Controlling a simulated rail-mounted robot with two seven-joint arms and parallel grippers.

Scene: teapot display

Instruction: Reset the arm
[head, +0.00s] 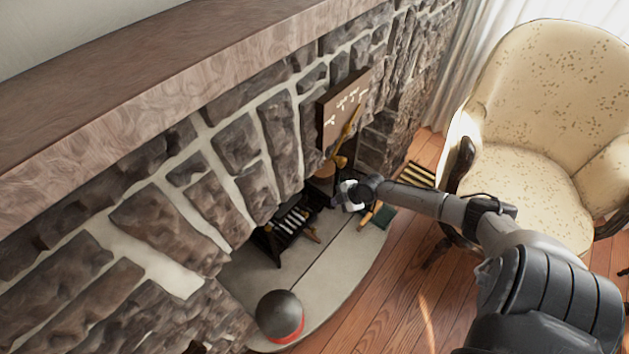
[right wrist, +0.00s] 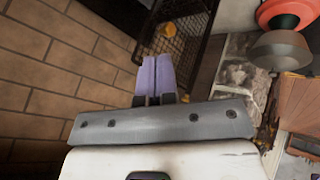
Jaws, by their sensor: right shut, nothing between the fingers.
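My right arm reaches in from the lower right of the head view. Its gripper (head: 343,199) is over the stone hearth, close to the fireplace opening. In the right wrist view the two purple fingers (right wrist: 157,76) lie side by side, shut with nothing between them. In that view they point toward a brick wall and the edge of a black mesh grate (right wrist: 189,45). I cannot tell whether they touch anything. My left gripper is not in view.
A black rack (head: 268,245) stands by the fireplace opening. A dark round object with a red band (head: 281,314) sits at the hearth's near end. A cream armchair (head: 530,165) stands at the right. Wooden floor (head: 375,322) lies clear in front of the hearth.

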